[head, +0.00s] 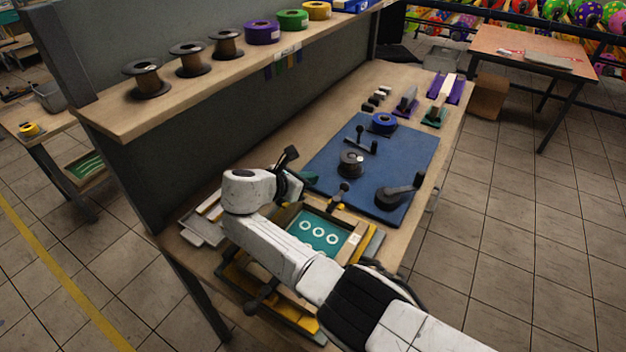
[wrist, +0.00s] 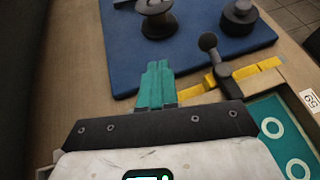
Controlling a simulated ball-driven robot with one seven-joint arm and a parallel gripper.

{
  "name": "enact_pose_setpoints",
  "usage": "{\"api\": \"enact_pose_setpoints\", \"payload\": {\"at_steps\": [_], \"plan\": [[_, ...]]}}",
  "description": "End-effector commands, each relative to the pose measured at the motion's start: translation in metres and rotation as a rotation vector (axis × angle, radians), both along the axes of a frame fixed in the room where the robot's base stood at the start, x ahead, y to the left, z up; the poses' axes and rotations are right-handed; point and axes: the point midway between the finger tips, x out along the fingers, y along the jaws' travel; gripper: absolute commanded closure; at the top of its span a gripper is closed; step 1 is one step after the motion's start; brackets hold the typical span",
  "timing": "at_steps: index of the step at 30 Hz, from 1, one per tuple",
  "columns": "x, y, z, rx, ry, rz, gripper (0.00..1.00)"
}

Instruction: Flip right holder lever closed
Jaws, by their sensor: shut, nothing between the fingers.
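A dark lever with a round knob (head: 344,187) stands up at the far edge of the printing frame (head: 355,240). It also shows in the wrist view (wrist: 212,52), rising from a yellow bar just right of my fingers. A second dark knobbed lever (head: 262,296) is at the near edge of the frame. Which one is the right holder lever I cannot tell for sure. My gripper (head: 309,178) has teal fingers, seen pressed together in the wrist view (wrist: 157,75). It is empty, left of the far lever and apart from it. My arm hides part of the frame.
A blue mat (head: 415,150) beyond carries a dark spool (head: 351,162), a blue tape roll (head: 383,122) and a black crank-like part (head: 398,194). A shelf (head: 110,118) with spools and tape rolls overhangs the left. A teal screen with white rings (head: 320,232) lies in the frame.

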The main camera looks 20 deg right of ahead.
Motion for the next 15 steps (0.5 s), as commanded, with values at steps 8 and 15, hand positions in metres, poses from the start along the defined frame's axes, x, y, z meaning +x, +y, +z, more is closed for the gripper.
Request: {"api": "enact_pose_setpoints", "payload": {"at_steps": [8, 15], "plan": [[0.015, 0.039, 0.015, 0.001, -0.002, 0.001, 1.00], [0.025, 0.065, 0.031, 0.000, 0.000, -0.001, 1.00]]}}
